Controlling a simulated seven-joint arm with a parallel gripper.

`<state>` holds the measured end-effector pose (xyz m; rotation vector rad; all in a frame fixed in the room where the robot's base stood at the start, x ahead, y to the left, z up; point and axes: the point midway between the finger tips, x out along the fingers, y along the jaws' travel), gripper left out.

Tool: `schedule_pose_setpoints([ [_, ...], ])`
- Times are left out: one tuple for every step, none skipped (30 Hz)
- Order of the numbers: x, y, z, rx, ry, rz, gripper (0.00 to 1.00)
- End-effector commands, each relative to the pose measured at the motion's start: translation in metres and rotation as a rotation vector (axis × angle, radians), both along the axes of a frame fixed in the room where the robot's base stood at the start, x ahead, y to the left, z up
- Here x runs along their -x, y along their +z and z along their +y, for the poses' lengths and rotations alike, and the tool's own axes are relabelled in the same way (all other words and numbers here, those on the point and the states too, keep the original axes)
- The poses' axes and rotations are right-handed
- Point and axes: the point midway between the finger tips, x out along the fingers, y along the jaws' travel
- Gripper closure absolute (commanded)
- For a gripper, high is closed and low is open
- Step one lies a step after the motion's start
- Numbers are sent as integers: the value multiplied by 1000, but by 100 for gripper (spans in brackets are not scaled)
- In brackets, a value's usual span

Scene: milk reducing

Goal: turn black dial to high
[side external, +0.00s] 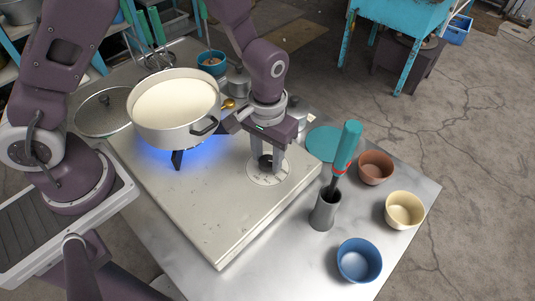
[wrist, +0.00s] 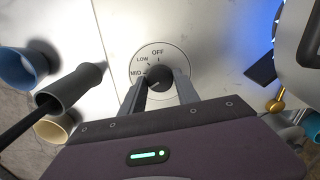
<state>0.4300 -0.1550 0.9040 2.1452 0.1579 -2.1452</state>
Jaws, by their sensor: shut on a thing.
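The black dial (side external: 265,160) sits on a round white plate on the stove top (side external: 210,212). My gripper (side external: 266,163) points down over it, with its fingers closed on the dial. In the wrist view the dial (wrist: 159,77) lies between my two fingertips (wrist: 160,84). The labels OFF, LOW and MID show around its upper and left side. The lower part of the plate is hidden by my gripper, and I see no HIGH label. The dial's pointer setting is not clear. A blue flame glows under the white pot (side external: 176,118).
A grey metal holder (side external: 324,212) with a teal-handled tool (side external: 346,148) stands right of the stove. Blue (side external: 358,262), cream (side external: 405,210) and brown (side external: 375,167) bowls stand beyond it. A glass lid (side external: 103,112) lies left of the pot. The stove's front surface is clear.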

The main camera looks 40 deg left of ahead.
Motion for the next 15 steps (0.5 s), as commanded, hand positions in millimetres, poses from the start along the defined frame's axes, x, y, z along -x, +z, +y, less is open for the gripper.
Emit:
schedule_pose_setpoints([
  [0,0,0,1,2,-1,100],
  [0,0,0,1,2,-1,100],
  [0,0,0,1,2,-1,100],
  [0,0,0,1,2,-1,100],
  [0,0,0,1,2,-1,100],
  [0,0,0,1,1,-1,100],
  [0,0,0,1,1,-1,100],
  [0,0,0,1,1,0,57],
  [0,0,0,1,1,0,49],
  [0,0,0,1,1,0,43],
  [0,0,0,1,1,0,41],
  [0,0,0,1,0,0,41],
  [0,0,0,1,0,0,41],
  [0,0,0,1,0,0,41],
  [0,0,0,1,0,0,41],
])
